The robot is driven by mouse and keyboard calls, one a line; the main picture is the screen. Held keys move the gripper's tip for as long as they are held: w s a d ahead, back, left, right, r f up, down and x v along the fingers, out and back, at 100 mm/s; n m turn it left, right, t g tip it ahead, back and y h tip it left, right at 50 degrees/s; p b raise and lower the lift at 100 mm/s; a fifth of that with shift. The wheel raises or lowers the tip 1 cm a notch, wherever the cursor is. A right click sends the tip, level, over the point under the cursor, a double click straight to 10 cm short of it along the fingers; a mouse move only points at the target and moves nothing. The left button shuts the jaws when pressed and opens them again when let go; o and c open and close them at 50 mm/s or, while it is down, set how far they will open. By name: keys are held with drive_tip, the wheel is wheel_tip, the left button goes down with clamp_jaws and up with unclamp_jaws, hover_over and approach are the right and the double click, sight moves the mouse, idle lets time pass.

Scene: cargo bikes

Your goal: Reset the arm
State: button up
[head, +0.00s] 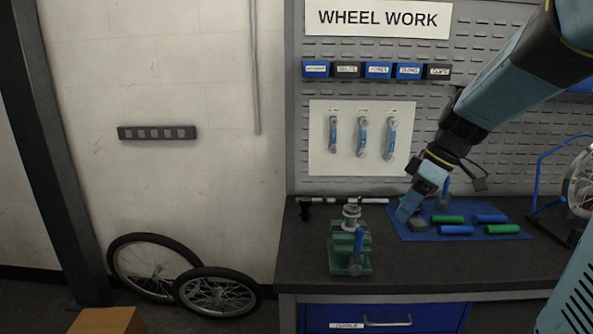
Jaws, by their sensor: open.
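My arm (500,85) reaches in from the upper right and slopes down to the left over the workbench. My gripper (412,203) points down above the left part of a blue mat (405,234). Its jaws are open, and I see nothing held in them. A small grey block (418,226) is on the mat just below the fingertips. I cannot tell the exact gap between the fingertips and the block.
Green and blue cylinders (456,230) lie on the mat. A green vise (349,250) stands left on the bench (305,262). Wrenches (362,137) hang on a panel behind. A wheel stand (560,200) is at right. Two wheels (150,268) lean against the left wall.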

drive_tip(key=s+r+m+t+h, duration=0.3)
drive_tip(key=s+m+t+h, duration=0.1)
drive_tip(key=s+m, duration=0.8)
drive_tip(key=shift+s+t+h, duration=0.4)
drive_tip(key=shift+s, duration=0.55)
drive_tip(key=shift+c, duration=0.5)
